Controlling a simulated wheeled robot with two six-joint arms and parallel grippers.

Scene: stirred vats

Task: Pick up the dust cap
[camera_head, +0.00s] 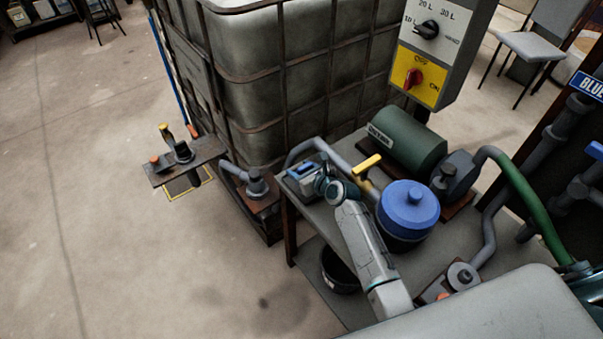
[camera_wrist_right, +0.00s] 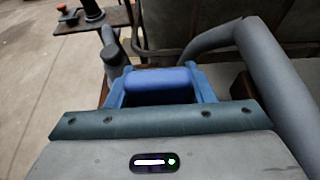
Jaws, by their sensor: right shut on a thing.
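My right gripper (camera_head: 300,171) is over the left end of the grey bench. In the right wrist view, its two blue fingers (camera_wrist_right: 160,90) stand apart, one on each side of a rounded blue thing. I take this blue thing to be the dust cap (camera_wrist_right: 160,79); its lower part is hidden by the gripper body. In the head view the held thing is small and partly covered by the gripper, so its full shape cannot be told. My left gripper is not in view.
A blue-lidded pot (camera_head: 408,207), a green motor (camera_head: 408,142) and a yellow handle (camera_head: 367,164) are right of my gripper. A grey hose (camera_head: 303,148) curves close behind it. The caged tank (camera_head: 265,80) stands behind. A low stand (camera_head: 205,152) is left; floor there is clear.

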